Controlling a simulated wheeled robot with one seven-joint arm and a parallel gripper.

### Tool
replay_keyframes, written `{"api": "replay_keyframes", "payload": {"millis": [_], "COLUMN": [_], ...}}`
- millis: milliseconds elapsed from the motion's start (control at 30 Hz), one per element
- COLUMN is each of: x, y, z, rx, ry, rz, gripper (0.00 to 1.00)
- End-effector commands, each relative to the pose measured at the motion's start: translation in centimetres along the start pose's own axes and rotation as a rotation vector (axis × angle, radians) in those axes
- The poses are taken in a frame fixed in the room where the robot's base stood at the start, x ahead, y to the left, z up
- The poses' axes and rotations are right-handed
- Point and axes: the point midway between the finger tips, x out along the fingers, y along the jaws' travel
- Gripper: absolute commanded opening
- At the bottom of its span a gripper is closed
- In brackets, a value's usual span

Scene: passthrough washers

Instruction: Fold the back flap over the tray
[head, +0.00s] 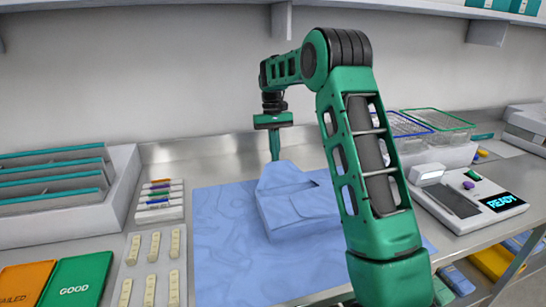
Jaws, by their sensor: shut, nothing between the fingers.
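A blue wrapping sheet (222,240) lies flat on the steel counter. On it sits a boxy blue-covered bundle (295,205), which I take to be the tray under the cloth. Blue cloth at its back, likely the back flap (283,174), slopes over the top toward the front. A dark gap shows at the top right of the bundle. My gripper (275,157) is shut and empty, pointing down at the bundle's back left edge. I cannot tell whether its tips touch the cloth. My arm hides the bundle's right side.
A rack of grey and teal trays (55,180), several pens (160,195) and a strip holder (152,265) stand at the left. Wire baskets (435,120) and a device reading READY (470,198) stand at the right. The wall is close behind my gripper.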

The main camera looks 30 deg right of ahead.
Motion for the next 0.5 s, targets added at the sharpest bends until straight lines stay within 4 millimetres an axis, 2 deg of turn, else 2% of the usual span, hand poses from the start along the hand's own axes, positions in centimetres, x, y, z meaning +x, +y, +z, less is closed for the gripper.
{"api": "replay_keyframes", "payload": {"millis": [167, 500], "x": [-0.1, 0.1], "y": [0.0, 0.0], "z": [0.7, 3.6], "rx": [0.000, 0.000], "ry": [0.000, -0.010], "rz": [0.000, 0.000], "gripper": [0.00, 0.00]}}
